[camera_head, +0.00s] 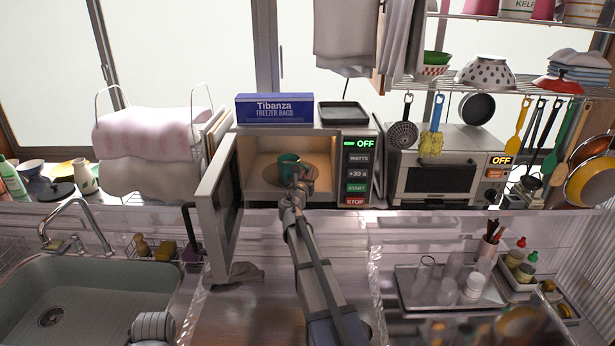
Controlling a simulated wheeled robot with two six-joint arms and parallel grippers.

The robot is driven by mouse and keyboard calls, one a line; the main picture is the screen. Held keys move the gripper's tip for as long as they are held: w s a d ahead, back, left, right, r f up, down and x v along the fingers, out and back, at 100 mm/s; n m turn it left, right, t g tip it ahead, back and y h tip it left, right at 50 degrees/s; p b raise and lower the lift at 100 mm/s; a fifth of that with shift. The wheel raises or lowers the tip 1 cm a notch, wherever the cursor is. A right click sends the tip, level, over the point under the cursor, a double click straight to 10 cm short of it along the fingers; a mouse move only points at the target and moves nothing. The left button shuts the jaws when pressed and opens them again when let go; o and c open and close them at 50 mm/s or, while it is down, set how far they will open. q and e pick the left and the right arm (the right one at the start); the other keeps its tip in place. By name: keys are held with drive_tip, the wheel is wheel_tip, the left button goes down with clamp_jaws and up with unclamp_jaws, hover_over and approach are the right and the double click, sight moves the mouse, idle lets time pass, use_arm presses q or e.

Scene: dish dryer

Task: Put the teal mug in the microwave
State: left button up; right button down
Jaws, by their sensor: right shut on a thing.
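The teal mug (287,164) is inside the open microwave (262,143), over the brownish turntable plate. My right gripper (298,182) reaches in through the opening and is shut on the mug at its near right side. The gripper covers part of the mug, and I cannot tell whether the mug's base touches the plate. The microwave door (218,215) stands swung open to the left, towards me. The microwave's display reads OFF. My left gripper is not in view.
A blue freezer bag box (274,108) and a black tray (343,112) lie on top of the microwave. A toaster oven (445,175) stands to its right. The sink (85,290) is at lower left. A tray with glasses (408,290) is at lower right.

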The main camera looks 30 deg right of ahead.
drive_tip(key=shift+r, duration=0.1)
drive_tip(key=c, duration=0.9)
unclamp_jaws()
drive_tip(key=shift+s+a, duration=0.15)
drive_tip(key=shift+s, duration=0.05)
drive_tip(key=v, duration=1.1)
drive_tip(key=shift+s+a, duration=0.2)
drive_tip(key=shift+s, duration=0.05)
